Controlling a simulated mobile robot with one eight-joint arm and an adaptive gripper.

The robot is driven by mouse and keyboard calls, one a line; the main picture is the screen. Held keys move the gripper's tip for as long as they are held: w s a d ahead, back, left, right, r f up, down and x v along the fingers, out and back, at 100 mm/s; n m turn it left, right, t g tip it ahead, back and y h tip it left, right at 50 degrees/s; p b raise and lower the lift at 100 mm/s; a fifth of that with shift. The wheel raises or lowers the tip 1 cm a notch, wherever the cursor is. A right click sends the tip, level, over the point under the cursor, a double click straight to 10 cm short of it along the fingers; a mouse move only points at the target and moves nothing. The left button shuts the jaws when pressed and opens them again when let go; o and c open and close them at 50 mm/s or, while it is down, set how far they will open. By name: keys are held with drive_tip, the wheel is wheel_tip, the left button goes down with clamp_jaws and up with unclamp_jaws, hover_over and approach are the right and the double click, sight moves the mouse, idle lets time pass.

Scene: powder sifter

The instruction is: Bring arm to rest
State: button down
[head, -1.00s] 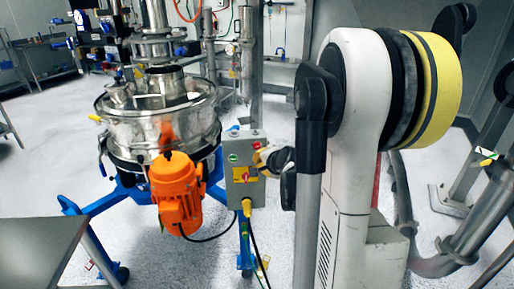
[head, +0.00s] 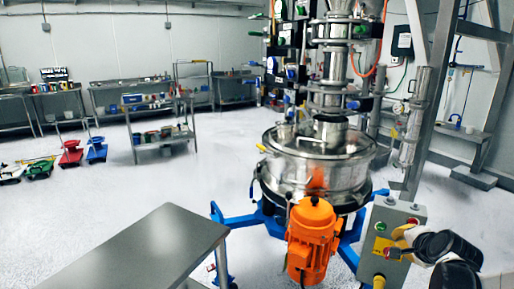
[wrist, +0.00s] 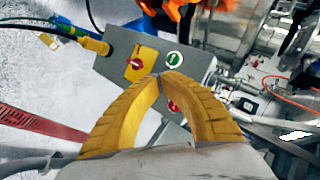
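My gripper (wrist: 158,77) is shut in the wrist view, its two yellow curved fingers meeting at the tips with nothing seen between the tips. It lies in front of a grey control box (wrist: 118,47) with a green button, a red button and a yellow-backed red switch. In the head view my gripper (head: 401,232) is at the lower right, partly over the same control box (head: 385,219). My arm runs off the lower right edge.
A steel sifter (head: 318,165) with an orange motor (head: 312,240) on a blue frame stands left of the box. A steel table (head: 150,250) is at the front left. A metal post (head: 432,90) rises behind the box. Open floor lies at the left.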

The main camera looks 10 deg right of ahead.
drive_tip(key=s+a+r+n+g+y, duration=0.15)
drive_tip(key=a+n, duration=0.25)
drive_tip(key=a, duration=0.4)
drive_tip(key=s+a+r+n+y, duration=0.1)
drive_tip(key=s+a+r+n, duration=0.2)
drive_tip(key=a, duration=0.5)
drive_tip(key=s+a+n+g, duration=0.2)
drive_tip(key=s+a+n, duration=0.7)
drive_tip(key=s+a, duration=0.3)
drive_tip(key=shift+s+a+f, duration=0.2)
drive_tip(key=shift+s+a, duration=0.1)
drive_tip(key=shift+s, duration=0.8)
